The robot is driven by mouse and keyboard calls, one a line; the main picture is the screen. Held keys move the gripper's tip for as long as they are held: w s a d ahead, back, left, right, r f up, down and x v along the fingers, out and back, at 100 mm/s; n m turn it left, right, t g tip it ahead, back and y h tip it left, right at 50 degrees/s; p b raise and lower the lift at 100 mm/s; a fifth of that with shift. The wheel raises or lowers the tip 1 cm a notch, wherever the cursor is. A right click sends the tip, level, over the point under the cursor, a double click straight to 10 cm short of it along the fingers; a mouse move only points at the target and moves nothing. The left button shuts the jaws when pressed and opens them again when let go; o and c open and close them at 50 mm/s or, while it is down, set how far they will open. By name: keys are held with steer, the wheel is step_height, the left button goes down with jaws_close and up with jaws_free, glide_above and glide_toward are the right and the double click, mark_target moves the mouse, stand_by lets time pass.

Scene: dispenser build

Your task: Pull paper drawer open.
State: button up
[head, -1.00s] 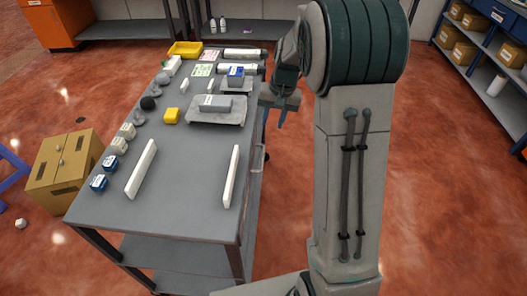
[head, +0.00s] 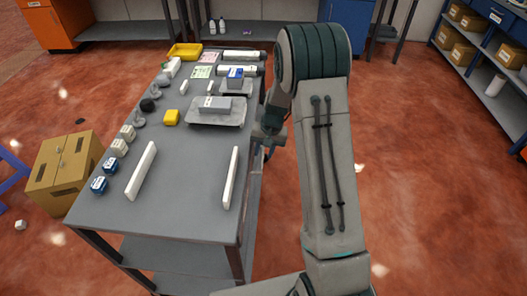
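My gripper (head: 268,148) is low beside the right edge of the grey workbench (head: 190,205), near the middle of its long side. My arm and wrist cover part of it, and its fingers are too small and dark to tell if they are open or shut. I cannot pick out a paper drawer for sure. The bench side near my gripper is mostly hidden. A blue drawer front (head: 497,14) with a small white label shows at the top right, far from my gripper. An orange cabinet (head: 52,27) with a small label stands at the top left.
A cardboard box (head: 62,172) stands left.

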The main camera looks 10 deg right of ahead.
steer(key=shift+a+f, duration=0.1)
steer(key=shift+f, duration=0.35)
jaws_close()
steer(key=s+d+b, duration=0.3)
steer(key=s+d, duration=0.1)
steer(key=d, duration=0.8)
steer(key=s+d+b, duration=0.3)
steer(key=d, duration=0.9)
steer(key=shift+s+d, duration=0.2)
steer(key=shift+s, duration=0.2)
jaws_free()
steer(key=shift+r, duration=0.1)
step_height(320, 180, up, 14)
steer(key=d, duration=0.2)
steer(key=shift+s+d+f, duration=0.2)
steer(key=shift+s+f, duration=0.05)
steer(key=shift+s, duration=0.15)
